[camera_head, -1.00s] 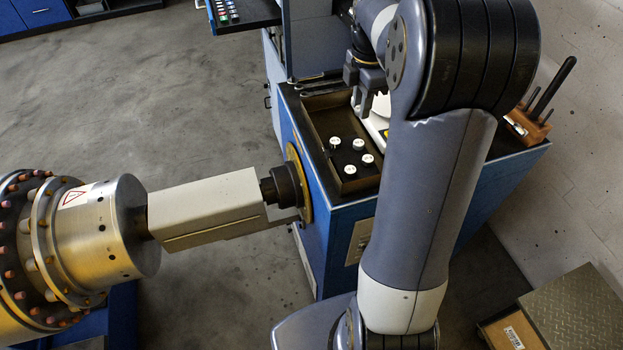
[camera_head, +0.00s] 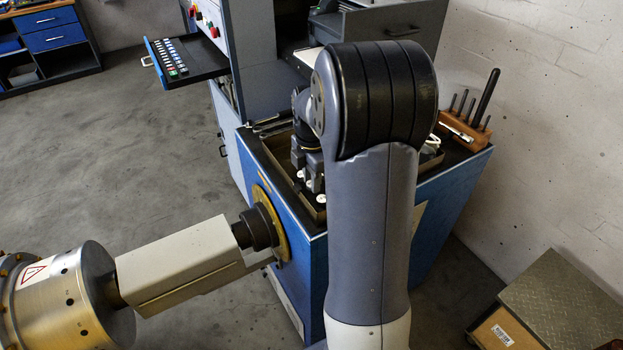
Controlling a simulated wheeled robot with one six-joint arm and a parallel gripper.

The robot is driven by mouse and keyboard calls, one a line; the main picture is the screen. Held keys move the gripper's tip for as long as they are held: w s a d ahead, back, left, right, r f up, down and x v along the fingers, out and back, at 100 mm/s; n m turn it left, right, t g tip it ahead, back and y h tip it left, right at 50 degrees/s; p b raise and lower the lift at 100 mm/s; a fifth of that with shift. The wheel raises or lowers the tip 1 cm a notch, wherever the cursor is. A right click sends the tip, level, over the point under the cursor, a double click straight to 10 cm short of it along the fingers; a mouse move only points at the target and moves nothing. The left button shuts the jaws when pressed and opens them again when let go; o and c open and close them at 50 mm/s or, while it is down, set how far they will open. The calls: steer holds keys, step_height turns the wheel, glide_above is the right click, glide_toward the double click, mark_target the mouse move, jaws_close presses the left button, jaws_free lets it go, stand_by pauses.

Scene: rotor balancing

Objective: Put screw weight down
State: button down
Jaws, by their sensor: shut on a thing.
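My gripper (camera_head: 314,184) points down into the open tray (camera_head: 272,152) on top of the blue cabinet. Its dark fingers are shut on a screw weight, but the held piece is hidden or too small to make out. Small white-topped screw weights stand in the tray: one (camera_head: 321,198) shows just below the fingers and another (camera_head: 299,174) to their left. I cannot tell whether the held weight touches the tray floor. My arm hides the right part of the tray.
The blue cabinet (camera_head: 444,203) carries a wooden tool holder (camera_head: 462,131) with dark upright handles at right. A control panel (camera_head: 180,62) juts out behind left. A metal-topped box (camera_head: 560,305) stands at lower right.

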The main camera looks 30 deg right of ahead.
steer(key=shift+f, duration=0.35)
steer(key=shift+f, duration=0.2)
steer(key=c, duration=1.5)
jaws_free()
step_height(320, 180, up, 12)
steer(key=shift+r+b, duration=0.2)
steer(key=shift+b, duration=0.15)
steer(key=shift+a, duration=0.1)
